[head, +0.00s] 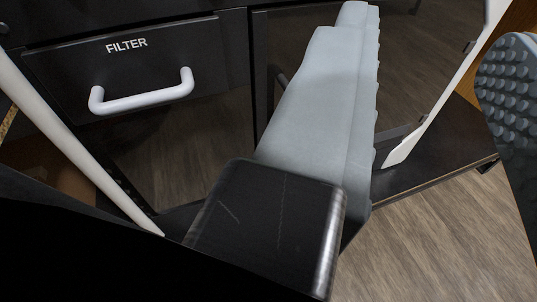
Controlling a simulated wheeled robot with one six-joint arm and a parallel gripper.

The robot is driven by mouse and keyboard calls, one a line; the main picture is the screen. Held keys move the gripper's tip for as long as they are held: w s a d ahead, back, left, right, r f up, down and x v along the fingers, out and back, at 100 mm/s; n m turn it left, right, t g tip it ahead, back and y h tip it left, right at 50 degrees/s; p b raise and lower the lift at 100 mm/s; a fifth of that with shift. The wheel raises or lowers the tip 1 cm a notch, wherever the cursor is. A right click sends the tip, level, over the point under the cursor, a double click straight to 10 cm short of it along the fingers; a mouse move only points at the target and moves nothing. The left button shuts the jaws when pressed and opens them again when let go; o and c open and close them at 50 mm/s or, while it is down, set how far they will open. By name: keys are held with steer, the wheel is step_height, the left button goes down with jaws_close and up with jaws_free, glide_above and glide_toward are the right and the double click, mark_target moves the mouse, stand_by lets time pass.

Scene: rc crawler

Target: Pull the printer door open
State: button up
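The printer's black front fills the upper part of the head view. A glossy dark door (420,50), which mirrors the wood floor, is at upper centre right, with a slanting white edge strip on its right. Part of a dark bar, possibly a handle, shows beside and behind my left finger, so I cannot tell its full shape. My gripper (430,40) is open. Its grey-blue left finger crosses in front of the door, and its studded right finger is at the right edge. I see nothing held between them. Contact with the door cannot be told.
A black drawer front marked FILTER (60,60) with a white handle (142,92) is at upper left. A white strip (80,160) slants down the left side. A dark ledge (440,170) runs below the door. Wood floor (440,240) is open at lower right.

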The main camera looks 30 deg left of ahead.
steer(key=s+a+f+n+y, duration=0.1)
steer(key=s+a+f, duration=0.15)
steer(key=f, duration=0.75)
steer(key=s+a+f+y, duration=0.1)
steer(key=a+f, duration=0.2)
steer(key=f, duration=0.7)
steer(key=x, duration=1.7)
steer(key=shift+d+f, duration=0.15)
steer(key=shift+d, duration=0.15)
steer(key=shift+c, duration=0.4)
jaws_close()
